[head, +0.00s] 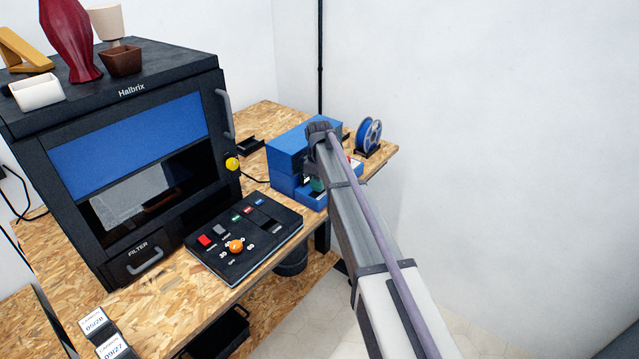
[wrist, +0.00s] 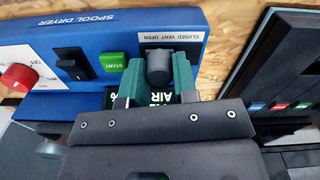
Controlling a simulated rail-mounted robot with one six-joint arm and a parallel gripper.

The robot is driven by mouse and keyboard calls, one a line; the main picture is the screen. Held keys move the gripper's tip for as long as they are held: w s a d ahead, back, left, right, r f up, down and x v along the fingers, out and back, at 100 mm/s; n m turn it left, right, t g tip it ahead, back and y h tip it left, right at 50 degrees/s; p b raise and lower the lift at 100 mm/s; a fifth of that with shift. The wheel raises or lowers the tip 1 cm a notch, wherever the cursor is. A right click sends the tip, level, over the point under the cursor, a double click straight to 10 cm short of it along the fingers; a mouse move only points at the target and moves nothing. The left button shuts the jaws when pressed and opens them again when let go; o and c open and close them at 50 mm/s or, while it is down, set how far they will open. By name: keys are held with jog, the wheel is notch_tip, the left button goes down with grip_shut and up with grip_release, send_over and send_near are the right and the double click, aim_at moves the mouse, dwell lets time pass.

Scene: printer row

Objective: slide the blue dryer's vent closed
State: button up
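The blue dryer (head: 291,147) stands on the bench behind my arm in the head view. The wrist view shows the blue dryer's front (wrist: 105,40) close up, with a "CLOSED VENT OPEN" label (wrist: 172,36). Whether both fingers touch the knob is unclear. In the head view my gripper (head: 317,185) is mostly hidden by my arm.
The dryer also has a green START button (wrist: 113,62), a black switch (wrist: 74,63) and a red dial (wrist: 19,77). A dark control panel (head: 244,238) lies to its left, near the black Halbrix printer (head: 130,95). A blue spool (head: 369,135) stands at its right.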

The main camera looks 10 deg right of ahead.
aim_at(313, 195)
grip_shut()
jog(key=shift+s+a, duration=1.05)
jog(key=shift+a, duration=0.1)
jog(key=shift+o, duration=1.8)
grip_release()
jog(key=shift+o, duration=0.7)
notch_tip(313, 195, up, 11)
jog(key=p, duration=1.1)
